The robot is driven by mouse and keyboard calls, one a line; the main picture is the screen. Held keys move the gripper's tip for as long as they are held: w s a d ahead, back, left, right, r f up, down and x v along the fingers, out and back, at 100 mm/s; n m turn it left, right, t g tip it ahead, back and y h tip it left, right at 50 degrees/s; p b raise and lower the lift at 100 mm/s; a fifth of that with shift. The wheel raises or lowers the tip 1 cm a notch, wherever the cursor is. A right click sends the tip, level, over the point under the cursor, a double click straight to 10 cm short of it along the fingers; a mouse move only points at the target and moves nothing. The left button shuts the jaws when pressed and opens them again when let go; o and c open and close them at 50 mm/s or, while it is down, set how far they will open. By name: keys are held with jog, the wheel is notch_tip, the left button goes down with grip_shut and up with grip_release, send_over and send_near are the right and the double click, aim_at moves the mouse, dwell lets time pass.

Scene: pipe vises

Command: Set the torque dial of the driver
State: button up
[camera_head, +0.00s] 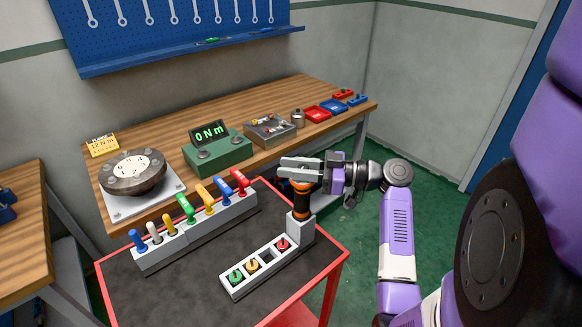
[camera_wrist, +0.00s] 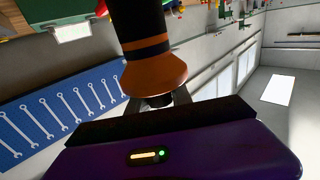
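The driver (camera_head: 302,201), orange and black, stands upright in the grey block at the right end of a rack on the red cart. My gripper (camera_head: 300,169) is at its top, its two pale fingers level above the orange part. In the wrist view, the driver's flared orange end (camera_wrist: 155,72) is right in front of my gripper, hiding much of the fingers. Whether they press on it cannot be told. No dial markings are readable on the driver. A green tester (camera_head: 217,152) on the bench displays "0 Nm". A yellow card (camera_head: 103,145) appears to read 12 Nm.
The red-edged cart (camera_head: 340,262) has a grey rack (camera_head: 205,229) of several coloured-handled tools and a tray (camera_head: 232,291) with coloured knobs. The wooden bench (camera_head: 268,101) behind bears a round dial device (camera_head: 133,172), a metal box and small bins. A blue wrench board hangs above.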

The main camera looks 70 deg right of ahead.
grip_shut()
jog(key=shift+f+h, duration=0.1)
jog(key=shift+h, duration=0.2)
